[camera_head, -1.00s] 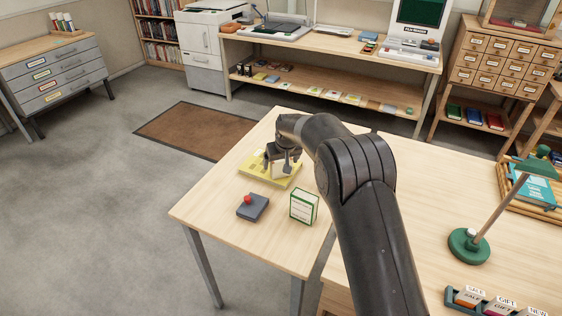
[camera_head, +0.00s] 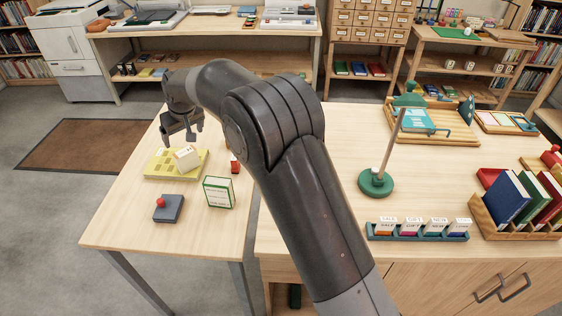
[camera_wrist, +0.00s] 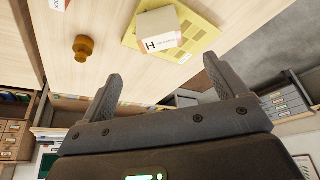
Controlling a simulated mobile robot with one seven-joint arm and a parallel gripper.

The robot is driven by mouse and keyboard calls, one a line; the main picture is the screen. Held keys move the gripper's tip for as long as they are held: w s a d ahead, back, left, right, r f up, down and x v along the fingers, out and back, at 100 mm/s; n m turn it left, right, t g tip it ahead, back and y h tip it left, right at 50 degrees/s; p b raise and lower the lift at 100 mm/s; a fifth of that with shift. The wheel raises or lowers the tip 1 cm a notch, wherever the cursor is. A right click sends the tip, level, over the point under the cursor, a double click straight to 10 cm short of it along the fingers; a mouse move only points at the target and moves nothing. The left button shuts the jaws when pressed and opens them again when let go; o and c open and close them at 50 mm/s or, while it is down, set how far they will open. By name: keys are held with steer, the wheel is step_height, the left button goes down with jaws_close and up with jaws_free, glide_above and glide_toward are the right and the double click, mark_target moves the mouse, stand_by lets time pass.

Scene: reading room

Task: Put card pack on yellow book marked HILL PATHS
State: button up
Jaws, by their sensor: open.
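The card pack (camera_head: 187,158), a small pale box, rests on the flat yellow book (camera_head: 160,167) near the table's far left edge. In the wrist view the pack (camera_wrist: 160,30) shows a white side with a large H and smaller unreadable print, and the yellow book (camera_wrist: 203,33) lies under it with a pattern of paler squares. The HILL PATHS title cannot be read. My gripper (camera_head: 181,136) is above the pack, apart from it. In the wrist view my gripper (camera_wrist: 161,68) has its fingers spread with nothing between them.
A grey block with a red knob (camera_head: 168,208) and a green-edged white box (camera_head: 219,192) stand near the book. A small red item (camera_head: 235,165) is partly behind my arm. An orange-brown knob (camera_wrist: 83,47) stands nearby. A green lamp base (camera_head: 376,182) is further right.

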steer(key=s+d+r+m+t, duration=0.1)
steer(key=s+d+r, duration=0.35)
steer(key=d, duration=0.55)
steer(key=s+d+r+m+h, duration=0.1)
steer(key=s+d+r+m, duration=0.15)
steer(key=d+r, duration=0.55)
steer(key=s+d+r+m+t, duration=0.1)
steer(key=s+d+r, duration=0.25)
steer(key=d, duration=0.95)
steer(key=s+d+f+m+h, duration=0.1)
steer(key=s+d+f+m, duration=0.1)
steer(key=s+d, duration=0.6)
steer(key=s+d+f+m+h, duration=0.1)
steer(key=s+d+f+m, duration=0.1)
steer(key=s+d, duration=0.6)
steer(key=s, duration=0.7)
steer(key=shift+d+f, duration=0.25)
steer(key=shift+d, duration=0.15)
